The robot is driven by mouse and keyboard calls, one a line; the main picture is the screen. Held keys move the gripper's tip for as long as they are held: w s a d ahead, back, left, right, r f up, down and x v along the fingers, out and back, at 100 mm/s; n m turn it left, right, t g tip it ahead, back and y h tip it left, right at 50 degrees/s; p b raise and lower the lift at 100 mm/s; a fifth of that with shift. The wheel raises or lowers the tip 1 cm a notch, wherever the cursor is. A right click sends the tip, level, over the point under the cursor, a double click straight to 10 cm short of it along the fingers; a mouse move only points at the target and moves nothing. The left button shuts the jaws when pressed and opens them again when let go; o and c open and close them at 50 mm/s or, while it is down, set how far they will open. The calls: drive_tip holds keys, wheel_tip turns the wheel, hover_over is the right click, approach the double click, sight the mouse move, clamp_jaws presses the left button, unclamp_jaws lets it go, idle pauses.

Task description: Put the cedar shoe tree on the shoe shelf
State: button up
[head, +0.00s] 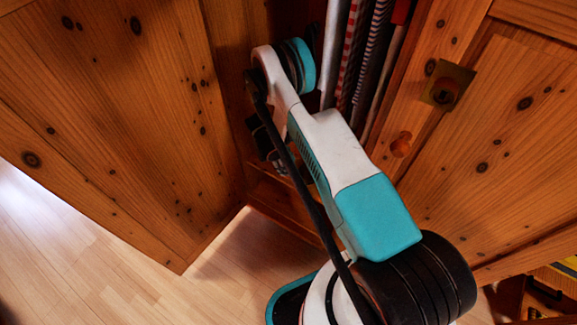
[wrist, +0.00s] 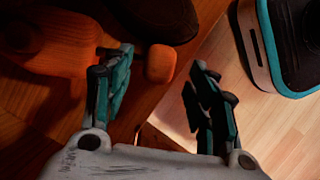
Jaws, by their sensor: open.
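My gripper (wrist: 163,72) is open, its two teal-and-black fingers apart in the wrist view. An orange-brown wooden piece (wrist: 160,62) with rounded corners shows beyond and between the fingertips, nearer the left finger. A larger wooden piece of similar colour (wrist: 52,45) lies left of it. These look like parts of the cedar shoe tree, but I cannot tell whether they join. Nothing is clearly gripped. In the head view my arm reaches into the open wardrobe and hides most of the gripper. The shoe shelf cannot be made out clearly.
A dark rounded object, perhaps a shoe (wrist: 150,18), is at the top of the wrist view. The wardrobe has an open door (head: 110,110) at left and a knobbed panel (head: 490,150) at right. Striped rolls (head: 350,60) stand inside. Bare floor (head: 130,270) lies lower left.

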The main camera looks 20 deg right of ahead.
drive_tip(key=w+a+r+m+t+y+p, duration=0.1)
drive_tip(key=w+a+r, duration=0.1)
drive_tip(key=r, duration=1.1)
drive_tip(key=w+a+r+m+t+p, duration=0.1)
drive_tip(key=w+a+r+p, duration=0.15)
drive_tip(key=r, duration=1.05)
drive_tip(key=s+r+m+t+y, duration=0.1)
drive_tip(key=s+r, duration=0.1)
drive_tip(key=r, duration=0.7)
drive_tip(key=s+r+m+t, duration=0.1)
drive_tip(key=s+r+m, duration=0.15)
drive_tip(key=r, duration=0.65)
drive_tip(key=s+a+r+m+t+y, duration=0.1)
drive_tip(key=s+r+m+t, duration=0.1)
drive_tip(key=s+r, duration=0.85)
drive_tip(key=s+a+r+m+t, duration=0.1)
drive_tip(key=s+m, duration=0.1)
drive_tip(key=s, duration=0.4)
drive_tip(key=s+r+m+t+y, duration=0.1)
drive_tip(key=s+t, duration=0.1)
drive_tip(key=s, duration=0.5)
drive_tip(key=shift+s+a+r+m+t+b, duration=0.3)
drive_tip(key=shift+a+r+m+b, duration=0.05)
drive_tip(key=shift+b, duration=0.1)
